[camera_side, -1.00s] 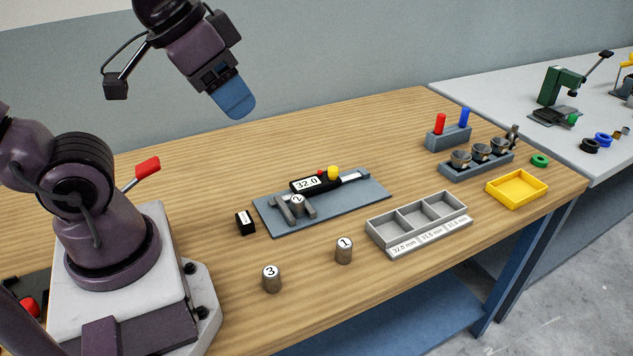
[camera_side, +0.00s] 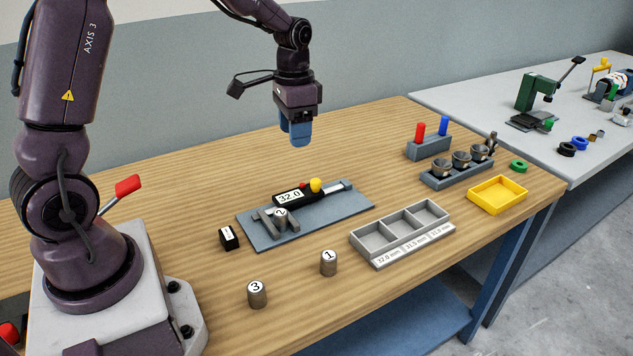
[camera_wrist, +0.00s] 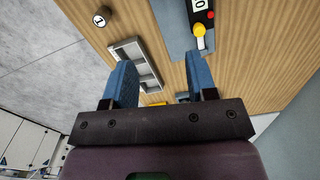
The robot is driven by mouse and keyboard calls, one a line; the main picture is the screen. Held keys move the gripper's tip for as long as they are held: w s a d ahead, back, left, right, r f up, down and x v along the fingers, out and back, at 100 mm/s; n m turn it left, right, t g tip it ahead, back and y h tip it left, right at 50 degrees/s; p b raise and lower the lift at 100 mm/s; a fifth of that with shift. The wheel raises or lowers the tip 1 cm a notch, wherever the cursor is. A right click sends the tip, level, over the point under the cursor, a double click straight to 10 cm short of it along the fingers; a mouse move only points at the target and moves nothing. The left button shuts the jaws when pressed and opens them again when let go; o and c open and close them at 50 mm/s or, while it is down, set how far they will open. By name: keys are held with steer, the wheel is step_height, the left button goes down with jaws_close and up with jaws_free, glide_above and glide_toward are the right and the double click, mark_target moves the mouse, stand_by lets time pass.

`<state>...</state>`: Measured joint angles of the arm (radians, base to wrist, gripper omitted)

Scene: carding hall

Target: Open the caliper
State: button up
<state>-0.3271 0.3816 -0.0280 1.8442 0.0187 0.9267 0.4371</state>
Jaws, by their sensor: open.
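The caliper (camera_side: 302,195) lies on a blue-grey plate (camera_side: 340,206). Its black display reads 32.0, and a yellow knob (camera_side: 316,185) and a small red button stand on its slider. Cylinder 2 (camera_side: 281,219) sits at the caliper's grey jaws; whether they touch it I cannot tell. My gripper (camera_side: 298,132) hangs above the table behind the caliper, pointing down, with blue fingers. In the wrist view my gripper (camera_wrist: 160,82) is open and empty, and the yellow knob (camera_wrist: 198,30) shows beyond the right finger.
Cylinders 1 (camera_side: 328,263) and 3 (camera_side: 257,294) stand in front, near a small black block (camera_side: 229,238). A grey three-compartment tray (camera_side: 400,234), a yellow tray (camera_side: 498,194), a cup rack (camera_side: 457,174) and a red-and-blue peg holder (camera_side: 428,147) stand to the right.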

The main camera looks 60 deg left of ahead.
mark_target(317, 181)
steer(key=w+a+f+m, duration=0.6)
steer(key=w+f+m, duration=0.1)
steer(key=w, duration=0.1)
step_height(317, 181, down, 12)
steer(key=shift+w+r, duration=0.1)
stand_by(0.3)
